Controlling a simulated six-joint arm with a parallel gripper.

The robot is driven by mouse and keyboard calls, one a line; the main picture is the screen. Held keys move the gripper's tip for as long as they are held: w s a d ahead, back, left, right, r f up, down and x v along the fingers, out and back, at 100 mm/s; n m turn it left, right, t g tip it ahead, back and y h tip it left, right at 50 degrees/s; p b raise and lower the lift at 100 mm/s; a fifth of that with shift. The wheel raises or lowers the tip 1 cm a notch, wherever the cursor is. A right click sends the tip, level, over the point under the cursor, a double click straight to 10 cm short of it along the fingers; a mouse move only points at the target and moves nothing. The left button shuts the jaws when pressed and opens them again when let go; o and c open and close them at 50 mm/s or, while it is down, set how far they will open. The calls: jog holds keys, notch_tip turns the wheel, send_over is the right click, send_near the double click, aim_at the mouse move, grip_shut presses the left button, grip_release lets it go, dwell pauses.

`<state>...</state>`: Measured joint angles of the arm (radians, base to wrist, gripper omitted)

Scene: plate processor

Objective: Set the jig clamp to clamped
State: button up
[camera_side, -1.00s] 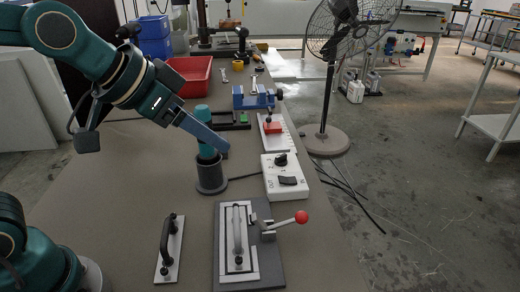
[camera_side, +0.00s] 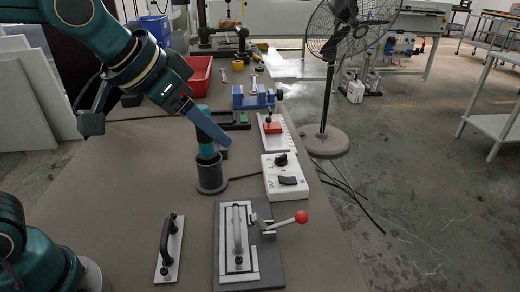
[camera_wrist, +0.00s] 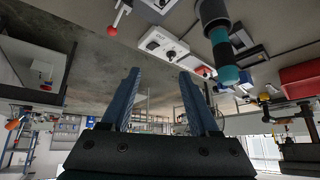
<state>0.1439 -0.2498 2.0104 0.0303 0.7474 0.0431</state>
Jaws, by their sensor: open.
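The jig clamp has a lever with a red ball knob (camera_side: 302,217), which sticks out to the right of the jig. The jig (camera_side: 274,270) is a dark grey base with a white frame holding a plate with a handle. In the wrist view the red knob (camera_wrist: 117,18) shows at the top left, its lever partly cut off. My gripper (camera_side: 218,140) is in the air behind the jig, near the teal-topped cylinder in the picture. Its blue fingers (camera_wrist: 159,75) are apart and empty in the wrist view. It is clear of the lever.
A white control box (camera_side: 284,180) with a black knob and switch stands behind the jig. A teal tool sits in a dark holder (camera_side: 211,177). A loose handled plate (camera_side: 169,250) lies left of the jig. A blue vise (camera_side: 253,98) and red bin (camera_side: 199,75) are farther back.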

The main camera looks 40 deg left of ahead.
jog(key=w+d+f+m, duration=0.1)
jog(key=w+d+f, duration=0.1)
jog(key=w+d, duration=0.25)
jog(key=m+g, duration=0.3)
send_near(301, 215)
jog(key=shift+h, duration=0.4)
jog(key=x, duration=0.5)
jog(key=shift+a+f, duration=0.15)
jog(key=shift+a, duration=0.25)
jog(key=shift+x, duration=2.3)
jog(key=shift+w, duration=0.1)
jog(key=shift+c, duration=0.3)
grip_shut()
